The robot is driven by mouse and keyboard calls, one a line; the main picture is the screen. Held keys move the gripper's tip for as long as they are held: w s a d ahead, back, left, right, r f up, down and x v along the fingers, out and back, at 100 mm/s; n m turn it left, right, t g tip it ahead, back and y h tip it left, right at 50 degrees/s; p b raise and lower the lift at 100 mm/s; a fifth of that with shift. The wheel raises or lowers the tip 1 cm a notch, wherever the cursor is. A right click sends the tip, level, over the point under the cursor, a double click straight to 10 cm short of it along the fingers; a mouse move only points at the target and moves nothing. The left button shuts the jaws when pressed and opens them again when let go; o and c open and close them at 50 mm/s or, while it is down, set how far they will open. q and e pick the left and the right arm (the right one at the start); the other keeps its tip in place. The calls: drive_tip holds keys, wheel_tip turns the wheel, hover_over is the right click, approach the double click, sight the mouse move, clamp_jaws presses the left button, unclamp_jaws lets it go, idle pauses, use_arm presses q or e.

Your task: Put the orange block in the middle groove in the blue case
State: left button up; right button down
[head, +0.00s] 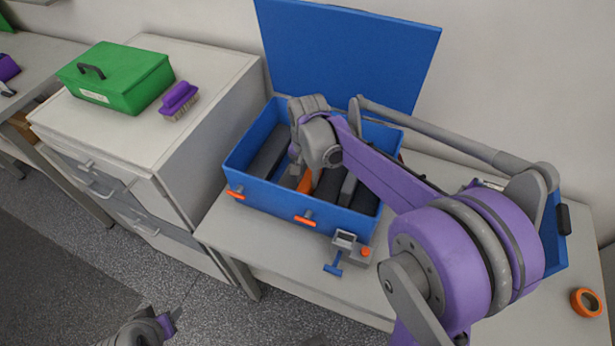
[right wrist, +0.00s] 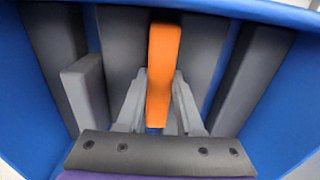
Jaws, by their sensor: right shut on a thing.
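The blue case (head: 290,205) stands open on the bench, its lid (head: 345,50) raised at the back. Dark grey bars and gaps run across its inside. The orange block (right wrist: 161,65) is inside the case near the middle, lengthwise with the dark bars. My right gripper (right wrist: 158,95) is shut on its near part, one finger on each side. In the head view the orange block (head: 305,182) is partly hidden by my right gripper (head: 300,172). I cannot tell how deep the block sits. My left gripper (head: 165,322) is at the bottom left, away from the case, its fingers unclear.
A grey block (right wrist: 86,92) stands up inside the case. A green box (head: 117,78) and purple brush (head: 179,100) are on the left cabinet.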

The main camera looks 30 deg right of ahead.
drive_tip(key=shift+f, duration=0.15)
drive_tip(key=c, duration=0.6)
unclamp_jaws()
drive_tip(key=shift+o, duration=0.2)
drive_tip(key=shift+r, duration=0.35)
wheel_tip(320, 180, up, 12)
drive_tip(key=shift+p, duration=0.45)
drive_tip(key=shift+f, duration=0.15)
